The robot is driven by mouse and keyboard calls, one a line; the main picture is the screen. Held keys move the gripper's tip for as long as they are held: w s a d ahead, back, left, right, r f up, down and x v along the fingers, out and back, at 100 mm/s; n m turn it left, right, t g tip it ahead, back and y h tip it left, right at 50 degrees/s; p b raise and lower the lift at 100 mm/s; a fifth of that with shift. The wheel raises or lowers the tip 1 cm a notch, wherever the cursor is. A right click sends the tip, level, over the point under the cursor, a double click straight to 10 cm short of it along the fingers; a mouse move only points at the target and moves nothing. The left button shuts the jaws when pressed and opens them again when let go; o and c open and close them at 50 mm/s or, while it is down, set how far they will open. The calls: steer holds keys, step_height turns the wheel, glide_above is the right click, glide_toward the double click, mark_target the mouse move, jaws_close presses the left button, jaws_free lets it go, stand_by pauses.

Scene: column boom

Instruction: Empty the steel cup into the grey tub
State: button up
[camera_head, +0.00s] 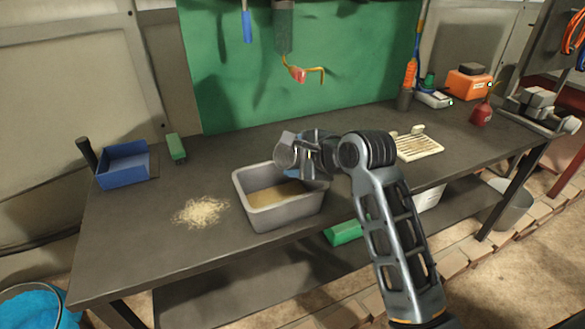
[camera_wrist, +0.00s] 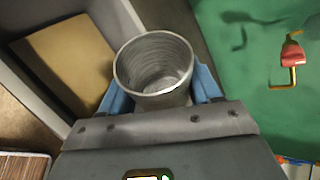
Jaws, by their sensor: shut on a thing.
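The steel cup (camera_wrist: 153,68) is held between the blue fingers of my gripper (camera_wrist: 158,95) in the wrist view. Its inside looks bare down to the bottom. In the head view the cup (camera_head: 286,152) is tilted on its side above the back of the grey tub, its mouth toward the left. My gripper (camera_head: 308,152) is shut on it there. The grey tub (camera_head: 275,214) stands on the bench with a layer of tan grainy material (camera_head: 275,194) inside; the tub also shows in the wrist view (camera_wrist: 30,84).
A pile of pale shavings (camera_head: 201,212) lies on the bench left of the tub. A blue bin (camera_head: 124,166) and a green-topped brush (camera_head: 176,148) are at the back left. A cream rack (camera_head: 417,146) lies to the right. The bench's front edge is close to the tub.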

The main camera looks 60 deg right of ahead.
steer(key=shift+f, duration=0.15)
steer(key=shift+f+m+y+b, duration=0.3)
steer(key=shift+y+b, duration=0.1)
steer(key=shift+b, duration=0.45)
step_height(320, 180, up, 3)
steer(key=shift+r+y+p, duration=0.2)
steer(key=shift+y+p, duration=0.1)
steer(key=shift+p, duration=0.6)
step_height(320, 180, up, 2)
steer(key=m+p, duration=0.1)
steer(key=p, duration=0.1)
steer(key=y+p, duration=0.1)
steer(key=p, duration=0.2)
steer(key=shift+a+r+m+t+y+p, duration=0.1)
steer(key=shift+r+m+t+y+p, duration=0.05)
steer(key=shift+m+t+y+p, duration=0.2)
steer(key=shift+w+a+r+m+t+y, duration=0.15)
steer(key=shift+r+m+t+y, duration=0.1)
steer(key=shift+r+m+y, duration=0.45)
steer(key=shift+a+r+m+t+y, duration=0.3)
steer(key=shift+r+m+y, duration=0.3)
steer(key=shift+r+m, duration=0.05)
steer(key=shift+a+r+m+t+y, duration=0.3)
steer(key=shift+r+m+y, duration=0.25)
steer(key=shift+r+m, duration=0.05)
